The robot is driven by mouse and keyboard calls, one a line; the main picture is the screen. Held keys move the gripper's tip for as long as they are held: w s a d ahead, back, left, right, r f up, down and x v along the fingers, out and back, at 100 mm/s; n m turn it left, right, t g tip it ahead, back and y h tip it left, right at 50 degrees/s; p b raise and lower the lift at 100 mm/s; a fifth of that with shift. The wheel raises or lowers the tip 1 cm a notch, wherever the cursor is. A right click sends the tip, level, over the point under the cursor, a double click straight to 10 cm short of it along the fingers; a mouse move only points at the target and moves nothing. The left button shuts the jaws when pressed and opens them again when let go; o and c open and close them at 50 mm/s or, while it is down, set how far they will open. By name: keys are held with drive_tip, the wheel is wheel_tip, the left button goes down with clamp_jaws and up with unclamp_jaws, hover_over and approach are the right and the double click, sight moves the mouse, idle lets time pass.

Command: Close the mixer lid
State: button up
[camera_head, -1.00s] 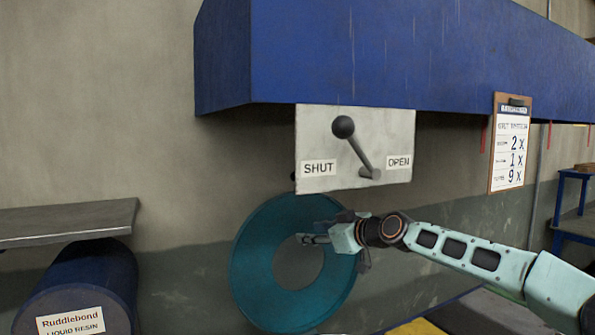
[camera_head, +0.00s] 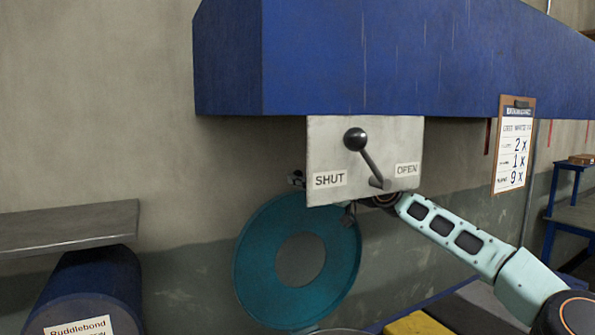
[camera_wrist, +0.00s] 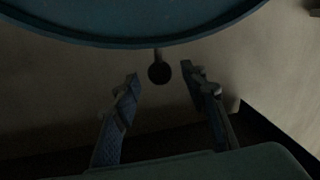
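The mixer lid (camera_head: 255,262) is a teal disc with a grey round centre, standing raised in front of the wall. Its top edge is partly hidden by the lever panel. My gripper (camera_head: 320,200) is mostly hidden behind the panel, near the lid's upper edge; only small dark parts of it show. In the wrist view my gripper (camera_wrist: 160,84) is open, its two fingers apart. A dark round knob (camera_wrist: 159,73) on a short stem appears between the fingertips. I cannot tell if it is touched. A teal rim, likely the lid (camera_wrist: 150,38), crosses the top of that view.
A grey panel (camera_head: 330,140) marked SHUT and OPEN carries a ball-ended lever (camera_head: 355,139), under a blue housing (camera_head: 400,60). A clipboard (camera_head: 513,145) hangs at right. A blue drum (camera_head: 95,285) and grey shelf (camera_head: 60,228) stand at left.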

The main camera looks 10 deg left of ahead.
drive_tip(key=shift+p+x, duration=0.4)
drive_tip(key=shift+x, duration=1.2)
clamp_jaws()
